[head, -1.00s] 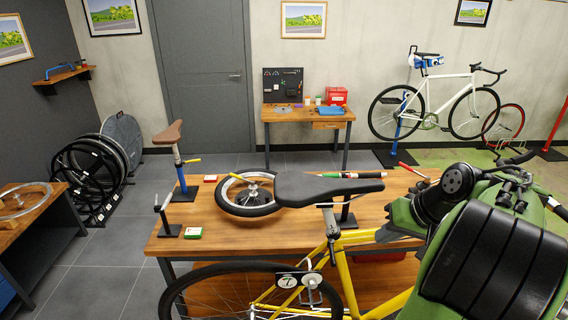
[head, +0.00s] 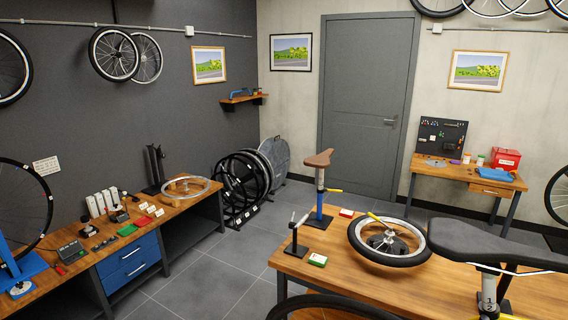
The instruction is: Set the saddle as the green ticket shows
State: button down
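A black saddle (head: 485,243) fills the right edge, on a silver seatpost (head: 488,284) with dark marks like numbers, too small to read surely. A brown saddle (head: 318,158) sits on a post in a blue stand (head: 320,212) on the wooden table. A small green ticket-like item (head: 317,260) lies on that table beside a black-based stand. Another green card (head: 127,230) lies on the left bench. I cannot read either one or tell which is the ticket. My gripper is not in view.
The wooden table (head: 385,291) also bears a wheel (head: 350,241) and a red-and-white item (head: 346,213). The left bench (head: 165,217) holds a rim, small devices and cards. Grey floor (head: 225,272) is clear between bench and table. A back workbench (head: 460,177) stands by the door.

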aim_at(454, 240)
jog(key=k+l+z, duration=0.25)
jog(key=z, duration=0.15)
jog(key=k+l+z, duration=0.45)
jog(key=l+z, duration=0.3)
jog(key=k+l+z, duration=0.1)
jog(key=l+z, duration=0.25)
jog(key=u, duration=1.25)
